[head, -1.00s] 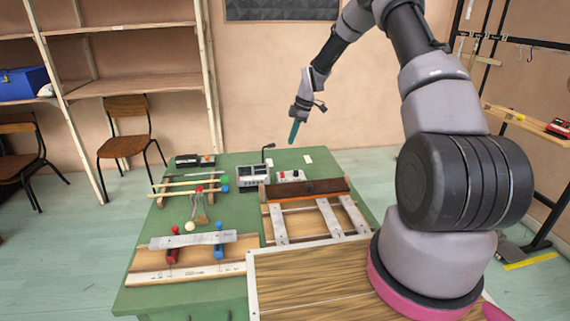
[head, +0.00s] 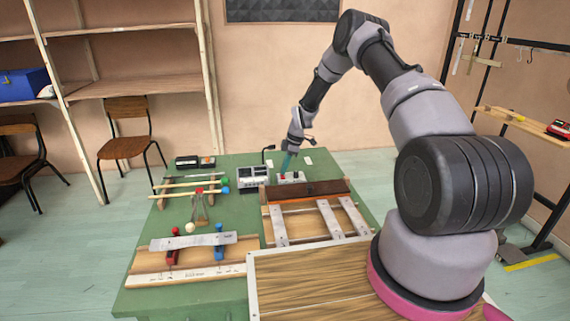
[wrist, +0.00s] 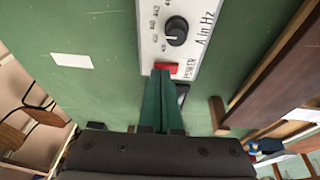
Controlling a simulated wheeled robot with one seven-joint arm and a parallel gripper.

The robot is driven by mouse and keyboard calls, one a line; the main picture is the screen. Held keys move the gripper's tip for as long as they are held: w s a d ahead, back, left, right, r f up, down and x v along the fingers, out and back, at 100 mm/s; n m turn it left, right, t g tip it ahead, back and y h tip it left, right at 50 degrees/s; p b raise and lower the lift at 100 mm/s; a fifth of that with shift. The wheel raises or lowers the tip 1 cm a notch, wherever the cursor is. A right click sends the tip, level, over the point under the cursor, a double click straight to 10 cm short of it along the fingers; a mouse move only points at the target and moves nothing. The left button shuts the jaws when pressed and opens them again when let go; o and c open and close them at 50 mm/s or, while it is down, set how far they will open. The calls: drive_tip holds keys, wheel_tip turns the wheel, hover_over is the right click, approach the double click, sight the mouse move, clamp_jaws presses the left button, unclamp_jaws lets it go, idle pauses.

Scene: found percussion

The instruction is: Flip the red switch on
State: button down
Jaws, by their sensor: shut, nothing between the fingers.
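The red switch (wrist: 167,69) is a small red rocker marked POWER on a pale control box (wrist: 194,25), below a black knob (wrist: 176,31) in the wrist view. In the head view the box (head: 292,177) sits at the back of the green table. My gripper (wrist: 160,75) is shut and empty. Its green fingertips are right at the near edge of the switch and overlap it slightly in the wrist view. I cannot tell whether they touch it. In the head view my gripper (head: 284,172) points down at the box.
A grey meter box with a thin microphone (head: 252,177) stands left of the control box. A dark wooden bar and metal-barred frame (head: 279,224) lie in front. White cards (wrist: 71,60) lie flat on the green table. Mallets (head: 190,183) lie to the left.

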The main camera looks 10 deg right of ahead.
idle(0.3)
drive_tip(key=shift+w+f+g, duration=0.3)
drive_tip(key=shift+f+g, duration=0.2)
drive_tip(key=shift+g, duration=0.3)
drive_tip(key=shift+s+f, duration=0.1)
drive_tip(key=shift+s, duration=1)
drive_tip(key=v, duration=1.1)
drive_tip(key=shift+w+r, duration=0.3)
